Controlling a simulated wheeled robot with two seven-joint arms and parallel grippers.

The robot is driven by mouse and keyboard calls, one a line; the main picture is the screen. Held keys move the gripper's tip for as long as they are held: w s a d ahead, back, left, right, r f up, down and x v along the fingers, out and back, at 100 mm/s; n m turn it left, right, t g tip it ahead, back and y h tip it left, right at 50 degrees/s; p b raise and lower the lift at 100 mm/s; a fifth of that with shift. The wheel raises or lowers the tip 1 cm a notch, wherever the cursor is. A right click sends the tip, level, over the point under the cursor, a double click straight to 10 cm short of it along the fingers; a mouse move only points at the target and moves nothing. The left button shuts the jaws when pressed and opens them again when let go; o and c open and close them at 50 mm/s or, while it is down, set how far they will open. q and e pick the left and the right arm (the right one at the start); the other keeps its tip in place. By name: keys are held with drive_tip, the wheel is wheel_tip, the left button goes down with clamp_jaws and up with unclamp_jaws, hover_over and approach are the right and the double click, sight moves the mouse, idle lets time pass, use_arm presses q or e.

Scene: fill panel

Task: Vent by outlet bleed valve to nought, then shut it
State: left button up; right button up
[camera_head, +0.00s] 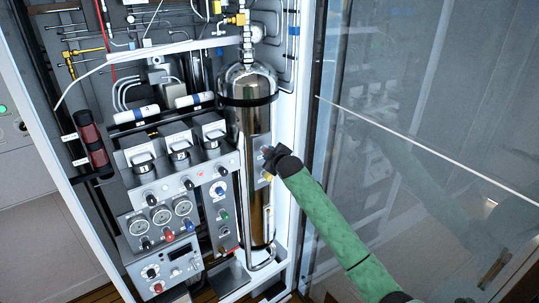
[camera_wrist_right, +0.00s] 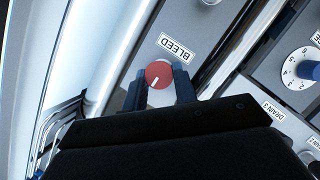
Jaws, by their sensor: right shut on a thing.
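The red bleed knob (camera_wrist_right: 159,74) sits beside a white BLEED label (camera_wrist_right: 176,48) in the right wrist view, and its white pointer mark points down and slightly left. My right gripper (camera_wrist_right: 160,90) is shut on this knob, with one blue finger on each side. My left gripper is not in view.
In the right wrist view a blue numbered dial (camera_wrist_right: 308,70) and a DRAIN label (camera_wrist_right: 272,112) lie to the right of the knob. A clear glass door (camera_head: 430,90) stands right of the cabinet, close to my arm. Tubing crowds the cabinet's top.

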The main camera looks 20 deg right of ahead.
drive_tip(key=shift+f, duration=0.2)
drive_tip(key=o, duration=1)
drive_tip(key=shift+d, duration=0.1)
drive_tip(key=shift+c, duration=0.2)
drive_tip(key=shift+s+r, duration=0.1)
